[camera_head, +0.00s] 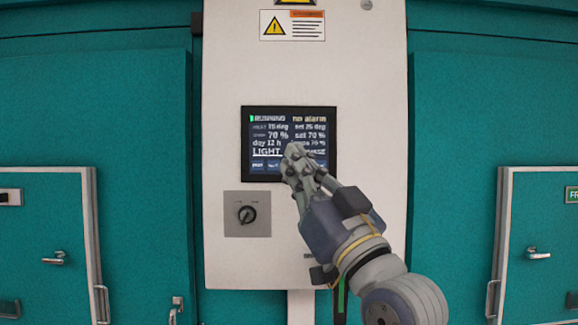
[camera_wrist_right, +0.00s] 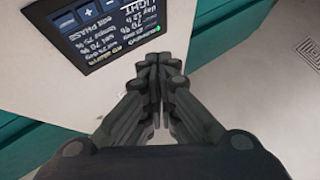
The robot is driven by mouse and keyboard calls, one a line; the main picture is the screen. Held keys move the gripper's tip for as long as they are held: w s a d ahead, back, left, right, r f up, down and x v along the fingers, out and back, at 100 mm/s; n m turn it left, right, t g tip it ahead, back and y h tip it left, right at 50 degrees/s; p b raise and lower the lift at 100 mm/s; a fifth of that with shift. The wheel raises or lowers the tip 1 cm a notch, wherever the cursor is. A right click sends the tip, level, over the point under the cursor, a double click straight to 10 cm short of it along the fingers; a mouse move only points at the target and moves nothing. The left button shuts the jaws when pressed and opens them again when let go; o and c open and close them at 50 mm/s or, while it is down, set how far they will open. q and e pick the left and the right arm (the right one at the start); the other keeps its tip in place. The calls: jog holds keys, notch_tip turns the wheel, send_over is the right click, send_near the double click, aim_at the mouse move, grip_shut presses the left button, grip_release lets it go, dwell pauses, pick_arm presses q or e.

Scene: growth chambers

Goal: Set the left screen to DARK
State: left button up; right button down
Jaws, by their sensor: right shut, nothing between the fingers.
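The screen (camera_head: 268,132) is a dark panel on a white control column, in the middle of the head view. It reads RUNNING, no alarm, several values and LIGHT, with a row of buttons along its bottom. My right gripper (camera_head: 293,158) is shut and empty, in front of the screen's lower right part, hiding some of its text and buttons. In the wrist view the screen (camera_wrist_right: 110,32) appears upside down at the upper left, and the shut fingertips (camera_wrist_right: 160,65) are below and right of it. Whether they touch the screen I cannot tell. My left gripper is not in view.
A rotary knob (camera_head: 247,214) on a grey plate is below the screen. Warning labels (camera_head: 292,25) are above it. Teal chamber walls with small doors (camera_head: 45,245) and handles (camera_head: 538,254) stand on both sides of the white column (camera_head: 370,110).

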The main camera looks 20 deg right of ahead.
jog(key=shift+w, duration=0.15)
jog(key=w+d, duration=0.2)
jog(key=w, duration=0.6)
jog(key=shift+w+d, duration=0.15)
jog(key=shift+d, duration=0.1)
jog(key=shift+w, duration=0.1)
dwell(1.4)
jog(key=shift+w+d, duration=0.1)
jog(key=shift+w, duration=0.2)
jog(key=shift+w+d, duration=0.1)
jog(key=shift+w, duration=0.15)
dwell(0.6)
dwell(0.3)
jog(key=shift+s+a, duration=0.25)
jog(key=shift+s, duration=0.45)
jog(key=shift+f, duration=0.1)
